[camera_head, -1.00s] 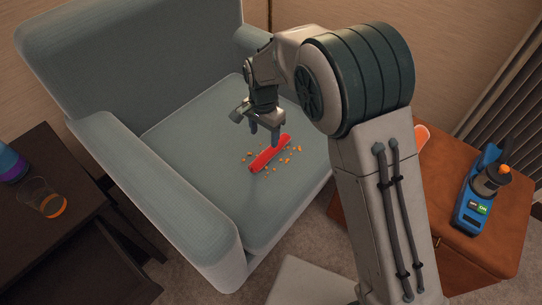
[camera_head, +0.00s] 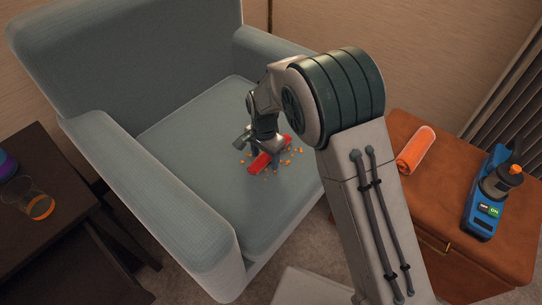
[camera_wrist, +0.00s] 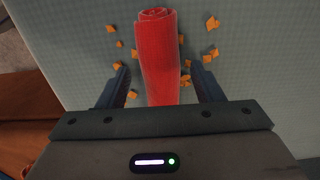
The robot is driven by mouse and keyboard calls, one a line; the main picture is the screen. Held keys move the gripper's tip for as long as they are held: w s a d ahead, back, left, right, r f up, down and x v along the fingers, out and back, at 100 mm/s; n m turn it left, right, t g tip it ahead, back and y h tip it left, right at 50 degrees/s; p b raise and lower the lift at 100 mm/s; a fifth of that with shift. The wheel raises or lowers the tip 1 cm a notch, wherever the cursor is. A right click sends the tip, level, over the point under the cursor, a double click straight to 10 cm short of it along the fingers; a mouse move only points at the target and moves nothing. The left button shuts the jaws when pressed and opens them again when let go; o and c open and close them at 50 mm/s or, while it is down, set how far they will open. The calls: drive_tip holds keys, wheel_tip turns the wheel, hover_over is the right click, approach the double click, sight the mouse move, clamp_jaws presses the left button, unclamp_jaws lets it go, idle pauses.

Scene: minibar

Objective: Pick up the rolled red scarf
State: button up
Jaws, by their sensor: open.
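The rolled red scarf (camera_head: 261,162) lies on the seat of the grey-blue armchair (camera_head: 205,140), with small orange crumbs around it. In the wrist view the scarf (camera_wrist: 158,55) runs up the picture, its spiral end at the top. My gripper (camera_head: 262,160) is down at the scarf in the head view. In the wrist view my gripper (camera_wrist: 162,85) is open, with one finger on each side of the scarf and a gap to each. The near end of the scarf is hidden by my gripper's body.
Orange crumbs (camera_wrist: 211,24) lie on both sides of the scarf. The chair's left armrest (camera_head: 150,200) and backrest (camera_head: 130,50) rise around the seat. A brown ottoman (camera_head: 440,190) at right holds an orange roll (camera_head: 416,149) and a blue device (camera_head: 487,195). A dark table (camera_head: 25,240) with a glass (camera_head: 36,203) stands at left.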

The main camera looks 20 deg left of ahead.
drive_tip(key=c, duration=1.1)
drive_tip(key=shift+o, duration=0.2)
drive_tip(key=shift+r, duration=0.15)
